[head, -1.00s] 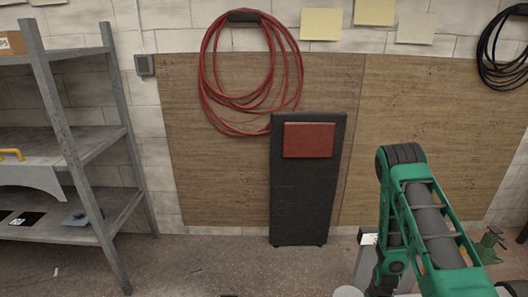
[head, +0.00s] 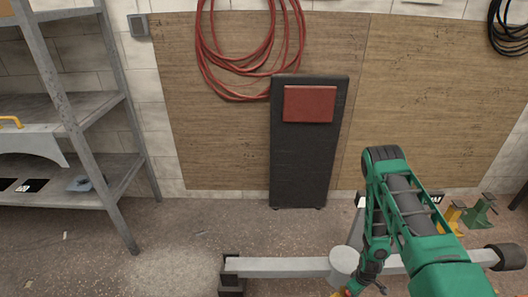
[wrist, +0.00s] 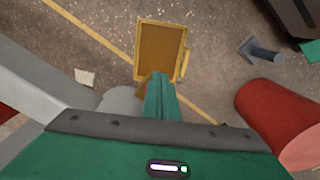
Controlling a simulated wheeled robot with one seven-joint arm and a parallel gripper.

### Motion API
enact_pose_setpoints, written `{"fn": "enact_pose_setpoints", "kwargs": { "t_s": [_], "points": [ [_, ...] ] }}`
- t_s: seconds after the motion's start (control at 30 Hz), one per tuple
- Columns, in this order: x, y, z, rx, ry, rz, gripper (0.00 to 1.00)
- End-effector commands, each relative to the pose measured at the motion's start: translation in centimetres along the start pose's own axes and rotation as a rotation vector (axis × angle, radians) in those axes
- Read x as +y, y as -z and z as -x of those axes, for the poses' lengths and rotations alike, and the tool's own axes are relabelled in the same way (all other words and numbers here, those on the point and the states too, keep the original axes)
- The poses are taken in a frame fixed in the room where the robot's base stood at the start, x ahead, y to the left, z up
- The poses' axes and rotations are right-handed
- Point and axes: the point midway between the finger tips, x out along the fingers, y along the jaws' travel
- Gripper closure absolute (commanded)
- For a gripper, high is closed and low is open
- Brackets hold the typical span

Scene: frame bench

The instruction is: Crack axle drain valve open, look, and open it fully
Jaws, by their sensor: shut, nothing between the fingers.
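A pale grey axle beam (head: 280,266) with a round central housing (head: 344,260) crosses the bottom of the head view. In the wrist view, a pale grey beam (wrist: 40,80) at the left and a rounded grey part (wrist: 120,98) beside my fingers look like the same axle. My gripper (wrist: 158,86) is shut and empty, its green fingers pointing down over the floor. A yellow-framed tray or box (wrist: 161,52) shows just beyond the fingertips. I cannot make out the drain valve in either view. In the head view my arm covers part of the axle.
A red cylinder (wrist: 262,112) lies to the right in the wrist view. A dark stand (head: 225,285) is under the axle's left end. Green (head: 480,210) and yellow (head: 453,215) stands are at the right. A grey shelf (head: 75,130) stands left.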

Motion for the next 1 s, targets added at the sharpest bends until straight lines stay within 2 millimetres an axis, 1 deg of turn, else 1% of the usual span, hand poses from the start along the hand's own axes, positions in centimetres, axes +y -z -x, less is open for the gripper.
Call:
{"fn": "enact_pose_setpoints", "kwargs": {
  "t_s": [0.1, 0.23, 1.0],
  "points": [
    [0.02, 0.02, -0.61, 0.0, 0.0, 0.0, 1.0],
    [0.02, 0.01, -0.85, 0.0, 0.0, 0.0, 1.0],
    [0.08, 0.41, -0.82, 0.001, 0.0, 0.0, 1.0]
  ]
}}
